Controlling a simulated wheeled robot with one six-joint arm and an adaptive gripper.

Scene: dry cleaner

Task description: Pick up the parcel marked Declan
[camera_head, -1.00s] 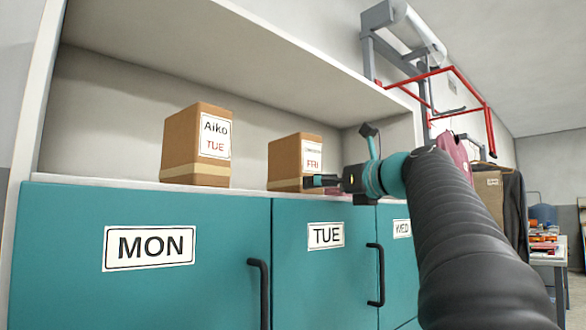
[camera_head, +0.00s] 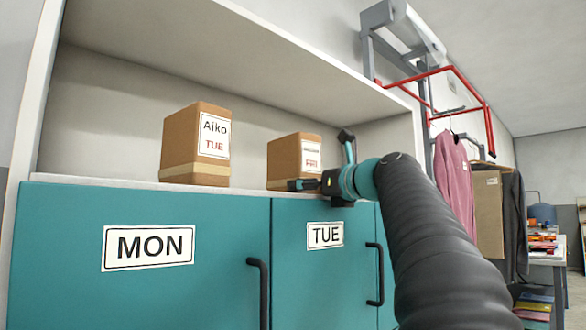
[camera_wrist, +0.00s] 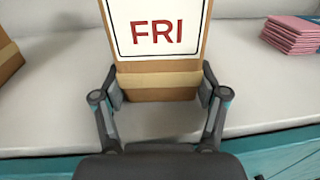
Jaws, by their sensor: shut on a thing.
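A brown cardboard parcel (camera_head: 282,160) with a white label reading FRI in red stands upright on the shelf above the TUE door. The name line on its label is too small to read in the head view and cut off in the wrist view. In the wrist view the same parcel (camera_wrist: 158,67) stands between my fingers. My gripper (camera_wrist: 160,88) is shut on its lower part, one finger against each side, near the tan tape band. In the head view my gripper (camera_head: 308,185) is at the parcel's lower right front. The parcel appears to rest on the shelf.
A second parcel (camera_head: 194,145) marked Aiko TUE stands to the left on the shelf. A folded pink stack (camera_wrist: 291,34) lies to the right in the wrist view. Teal doors (camera_head: 60,265) with black handles are below. A pink shirt (camera_head: 454,175) hangs at the right.

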